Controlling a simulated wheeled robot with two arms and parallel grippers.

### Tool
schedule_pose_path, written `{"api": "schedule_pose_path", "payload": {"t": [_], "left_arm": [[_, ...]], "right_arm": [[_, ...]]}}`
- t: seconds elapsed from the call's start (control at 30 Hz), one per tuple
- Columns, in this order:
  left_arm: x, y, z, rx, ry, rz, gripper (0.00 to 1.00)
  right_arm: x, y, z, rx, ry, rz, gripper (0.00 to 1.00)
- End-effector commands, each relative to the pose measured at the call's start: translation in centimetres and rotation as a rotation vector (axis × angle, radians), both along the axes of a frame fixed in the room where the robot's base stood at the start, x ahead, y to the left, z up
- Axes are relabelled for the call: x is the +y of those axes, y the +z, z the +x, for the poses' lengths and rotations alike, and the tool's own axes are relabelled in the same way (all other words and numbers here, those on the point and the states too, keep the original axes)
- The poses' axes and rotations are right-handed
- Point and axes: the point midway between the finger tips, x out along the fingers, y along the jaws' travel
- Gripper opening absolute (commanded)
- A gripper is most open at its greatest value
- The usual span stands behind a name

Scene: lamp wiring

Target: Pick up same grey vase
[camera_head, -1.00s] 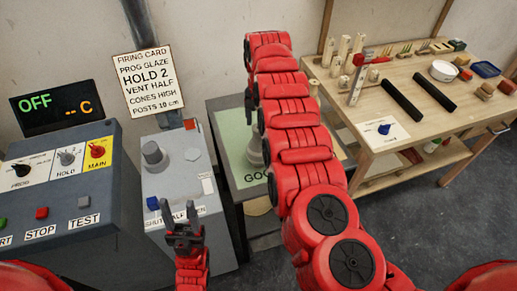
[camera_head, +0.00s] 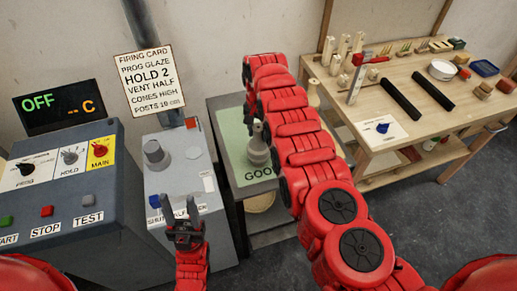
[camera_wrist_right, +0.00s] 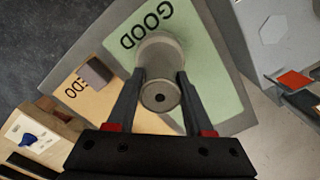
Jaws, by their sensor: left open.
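The grey vase (camera_head: 257,153) stands upright on the green GOOD area (camera_head: 236,150), partly hidden by my right arm in the head view. The right wrist view looks down on the vase (camera_wrist_right: 160,58) and its round top with a dark hole. My right gripper (camera_wrist_right: 160,78) has one finger on each side of the vase's top; I cannot tell whether the fingers press on it. In the head view my right gripper is mostly hidden by its arm. My left gripper (camera_head: 182,208) is open and empty, in front of the grey switch box.
The switch box (camera_head: 184,168) and control panel (camera_head: 60,190) stand at the left, below a firing card (camera_head: 150,80). A small brown block (camera_wrist_right: 95,70) lies on the orange area beside the green one. A wooden workbench (camera_head: 400,125) with blocks and black bars stands at the right.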

Motion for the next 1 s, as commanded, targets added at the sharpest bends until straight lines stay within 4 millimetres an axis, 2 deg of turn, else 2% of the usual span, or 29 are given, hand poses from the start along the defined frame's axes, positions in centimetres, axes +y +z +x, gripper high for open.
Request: {"api": "schedule_pose_path", "payload": {"t": [0.03, 0.17, 0.73, 1.0], "left_arm": [[0.0, 0.0, 0.0, 0.0, 0.0, 0.0, 0.5], [0.0, 0.0, 0.0, 0.0, 0.0, 0.0, 0.5], [0.0, 0.0, 0.0, 0.0, 0.0, 0.0, 0.5], [0.0, -0.3, 0.0, 0.0, 0.0, 0.0, 0.5]], "right_arm": [[0.0, 0.0, 0.0, 0.0, 0.0, 0.0, 0.22], [0.0, 0.0, 0.0, 0.0, 0.0, 0.0, 0.0], [-0.1, 0.1, 0.1, -0.001, 0.0, 0.001, 0.0], [-0.5, 1.2, 0.4, -0.005, -0.001, 0.001, 0.0]]}}
